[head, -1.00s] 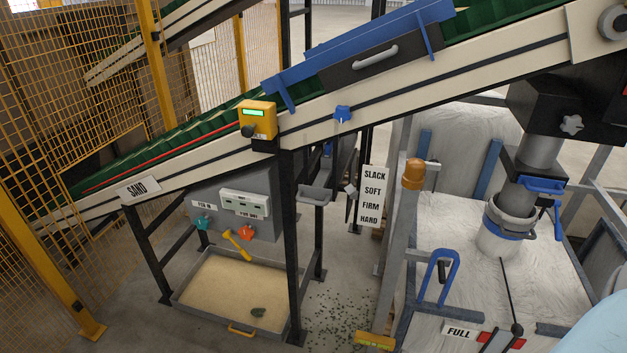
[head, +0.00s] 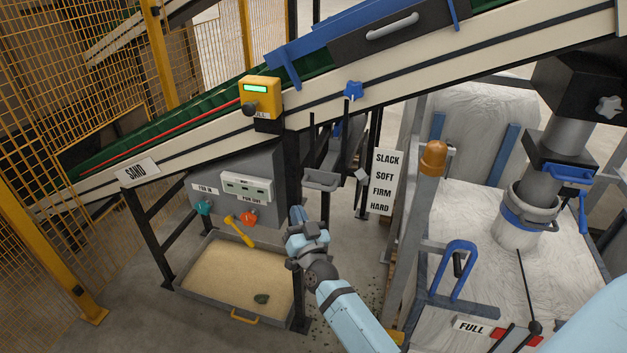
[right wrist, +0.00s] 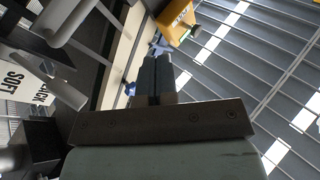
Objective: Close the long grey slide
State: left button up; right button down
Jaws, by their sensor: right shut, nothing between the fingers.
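A grey part with a looped, handle-like front (head: 321,181) sticks out below the conveyor, beside the dark frame post. It looks like the end of the long grey slide, but its length is hidden and I cannot tell how far out it is. In the right wrist view a grey bar (right wrist: 42,68) at the left may be the same part. My right gripper (head: 297,215) is below and left of it, apart from it, pointing up. Its fingers show closed together and empty in the right wrist view (right wrist: 156,75). My left gripper is not in view.
A grey box with teal (head: 204,208) and orange (head: 248,218) knobs hangs at the left, above a sand tray (head: 240,314). The SLACK-to-HARD sign (head: 383,182) stands right of the slide. A grey post with an orange beacon (head: 433,158) and a white bag (head: 480,270) are farther right.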

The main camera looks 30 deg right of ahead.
jog(key=w+d+r+m+g+h+b, duration=0.2)
jog(key=w+d+r+m+g+h, duration=0.25)
jog(key=d+m+g+h, duration=0.4)
jog(key=w+d+r+m+g+h+b, duration=0.1)
jog(key=w+d+r+m+g+h, duration=0.35)
jog(key=m+g, duration=0.65)
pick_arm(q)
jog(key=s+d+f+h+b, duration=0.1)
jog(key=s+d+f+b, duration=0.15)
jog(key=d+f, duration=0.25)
pick_arm(e)
jog(key=w+a+m+g+y, duration=0.2)
jog(key=a+y, duration=0.5)
jog(key=y, duration=0.3)
jog(key=b+x, duration=0.5)
jog(key=x, duration=0.5)
jog(key=shift+a+f, duration=0.1)
jog(key=shift+a, duration=0.05)
jog(key=shift+d+f, duration=0.2)
jog(key=shift+d, duration=0.05)
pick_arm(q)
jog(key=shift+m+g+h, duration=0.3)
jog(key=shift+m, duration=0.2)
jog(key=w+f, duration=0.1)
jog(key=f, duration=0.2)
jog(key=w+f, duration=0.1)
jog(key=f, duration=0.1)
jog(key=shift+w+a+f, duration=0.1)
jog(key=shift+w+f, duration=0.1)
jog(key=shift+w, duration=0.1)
